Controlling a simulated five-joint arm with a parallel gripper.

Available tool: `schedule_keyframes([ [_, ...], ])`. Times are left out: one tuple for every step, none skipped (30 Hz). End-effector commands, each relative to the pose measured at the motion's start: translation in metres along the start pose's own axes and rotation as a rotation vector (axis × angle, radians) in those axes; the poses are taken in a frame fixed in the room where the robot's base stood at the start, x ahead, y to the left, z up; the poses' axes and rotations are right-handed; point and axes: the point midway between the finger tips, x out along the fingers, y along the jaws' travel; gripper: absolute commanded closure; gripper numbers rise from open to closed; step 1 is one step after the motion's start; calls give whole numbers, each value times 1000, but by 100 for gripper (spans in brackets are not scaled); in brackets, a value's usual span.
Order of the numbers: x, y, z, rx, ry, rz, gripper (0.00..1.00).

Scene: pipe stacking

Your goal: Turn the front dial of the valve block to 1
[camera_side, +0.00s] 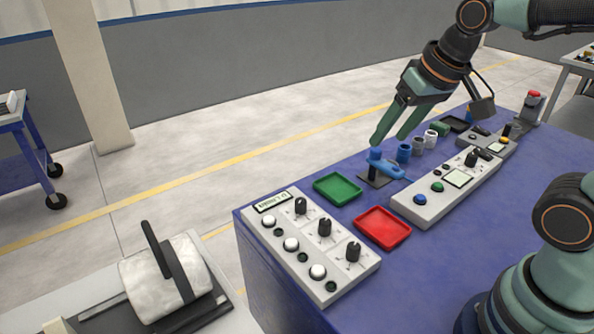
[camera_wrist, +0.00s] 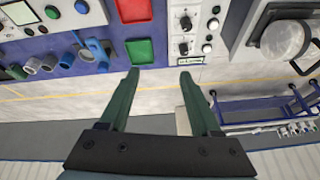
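A white block with three black dials (camera_side: 273,220), which I take as the valve block, stands at the table's near left corner in the side view. Its dials are the one by the display (camera_side: 301,206), the middle one (camera_side: 325,228) and the one farthest from the display (camera_side: 353,252). Which is called front, and their exact settings, I cannot tell. The block also shows at the top of the wrist view (camera_wrist: 198,42), cut off by the edge. My gripper (camera_side: 390,140) is open and empty, above and behind the block, apart from it; its fingers also show in the wrist view (camera_wrist: 159,72).
A green tray (camera_side: 338,188) and a red tray (camera_side: 382,228) lie beside the block. A white panel with buttons (camera_side: 447,190) is to the right.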

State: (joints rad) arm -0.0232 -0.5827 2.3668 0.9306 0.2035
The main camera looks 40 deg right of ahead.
Motion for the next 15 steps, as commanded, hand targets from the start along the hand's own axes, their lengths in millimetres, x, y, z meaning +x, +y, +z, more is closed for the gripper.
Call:
schedule_keyframes([
  [4,-5,-9,60,-29,3,36],
  [7,-8,-14,103,-45,6,36],
  [10,-12,-20,159,-66,10,36],
  [13,-15,-25,200,-80,15,36],
  [16,-18,-30,243,-94,20,36],
  [21,-22,-36,299,-113,28,36],
  [25,-25,-40,341,-128,36,36],
  [30,-29,-45,383,-141,43,36],
  [36,-33,-50,438,-159,54,36],
  [41,-36,-54,480,-172,64,36],
  [46,-40,-58,522,-185,75,36],
  [54,-44,-63,577,-201,89,36],
  [60,-48,-66,618,-212,101,36],
  [66,-51,-69,659,-224,113,36],
  [74,-55,-73,714,-239,132,36],
])
